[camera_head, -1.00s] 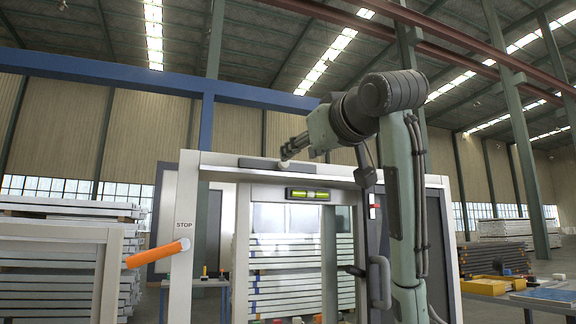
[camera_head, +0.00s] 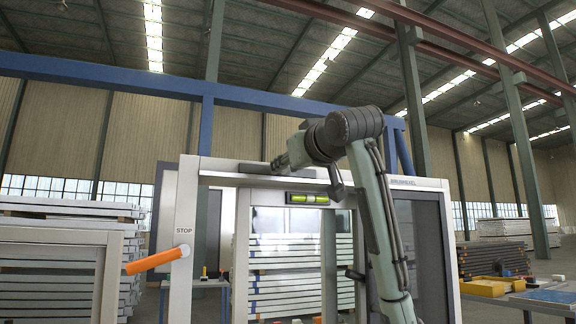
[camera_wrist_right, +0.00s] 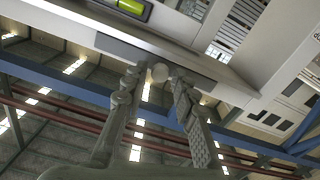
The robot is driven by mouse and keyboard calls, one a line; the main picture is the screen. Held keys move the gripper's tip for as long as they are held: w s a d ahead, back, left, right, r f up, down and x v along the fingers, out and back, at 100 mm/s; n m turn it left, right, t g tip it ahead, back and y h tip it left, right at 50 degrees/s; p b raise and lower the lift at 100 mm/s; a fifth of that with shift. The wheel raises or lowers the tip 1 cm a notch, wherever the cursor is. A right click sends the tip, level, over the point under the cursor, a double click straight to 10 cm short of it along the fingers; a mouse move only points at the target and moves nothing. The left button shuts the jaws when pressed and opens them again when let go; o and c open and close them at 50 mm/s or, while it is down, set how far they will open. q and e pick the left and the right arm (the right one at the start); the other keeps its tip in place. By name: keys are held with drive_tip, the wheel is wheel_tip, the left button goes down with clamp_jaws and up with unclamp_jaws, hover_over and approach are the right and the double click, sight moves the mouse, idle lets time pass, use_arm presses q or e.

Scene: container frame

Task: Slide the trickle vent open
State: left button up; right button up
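The trickle vent (camera_head: 252,168) is a dark grey strip on the top rail of the light grey frame (camera_head: 186,215). Its right part is hidden by my right gripper (camera_head: 280,163) in the head view. My left gripper is not in view.
A green spirit level (camera_head: 308,198) sits just below the top rail, also visible in the wrist view (camera_wrist_right: 131,7). An orange handle (camera_head: 153,260) sticks out left of the frame beside a STOP label. My right arm crosses the frame's right half. Stacked panels and tables stand behind.

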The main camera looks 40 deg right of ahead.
sight(299, 172)
clamp_jaws()
drive_tip(key=d, duration=0.2)
drive_tip(key=s+d, duration=0.1)
drive_tip(key=d, duration=0.1)
drive_tip(key=shift+d, duration=0.2)
drive_tip(key=shift+o, duration=0.3)
unclamp_jaws()
drive_tip(key=o, duration=0.3)
drive_tip(key=shift+s+d, duration=0.1)
drive_tip(key=shift+d, duration=0.05)
drive_tip(key=shift+o, duration=0.2)
